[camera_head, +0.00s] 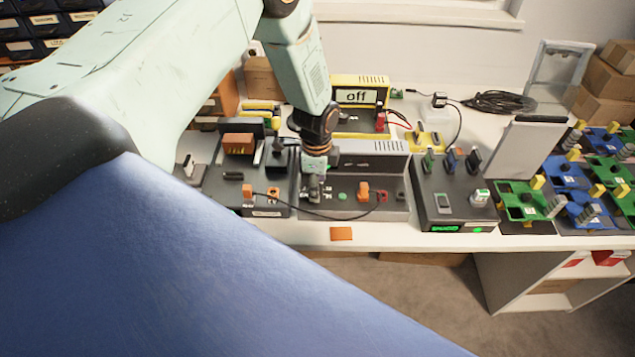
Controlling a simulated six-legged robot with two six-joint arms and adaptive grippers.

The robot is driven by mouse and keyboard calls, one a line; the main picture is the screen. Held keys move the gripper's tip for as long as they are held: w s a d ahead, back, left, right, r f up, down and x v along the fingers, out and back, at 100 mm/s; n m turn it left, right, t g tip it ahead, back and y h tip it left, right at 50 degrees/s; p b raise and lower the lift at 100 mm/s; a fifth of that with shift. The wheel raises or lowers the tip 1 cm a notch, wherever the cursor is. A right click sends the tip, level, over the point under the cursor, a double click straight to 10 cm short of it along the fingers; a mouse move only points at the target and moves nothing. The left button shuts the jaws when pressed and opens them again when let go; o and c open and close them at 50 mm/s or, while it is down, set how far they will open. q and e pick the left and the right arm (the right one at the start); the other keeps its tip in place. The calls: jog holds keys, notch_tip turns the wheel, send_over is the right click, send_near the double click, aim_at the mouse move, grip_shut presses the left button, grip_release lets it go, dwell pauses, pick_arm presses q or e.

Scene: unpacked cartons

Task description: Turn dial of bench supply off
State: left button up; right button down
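The fingers are small and partly hidden, so contact and opening are unclear. My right gripper is out of view.
A dark box with switches and green lights (457,205) stands to the right. Several green and blue fixtures (575,180) fill the right end. An orange piece (341,233) lies near the bench's front edge. A thin cable loops across the front. My arm hides the left side.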

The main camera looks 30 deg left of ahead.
pick_arm(q)
jog(key=shift+s+a, duration=0.1)
jog(key=shift+a, duration=0.25)
jog(key=c, duration=0.4)
jog(key=shift+d, duration=0.2)
jog(key=c, duration=0.4)
grip_shut()
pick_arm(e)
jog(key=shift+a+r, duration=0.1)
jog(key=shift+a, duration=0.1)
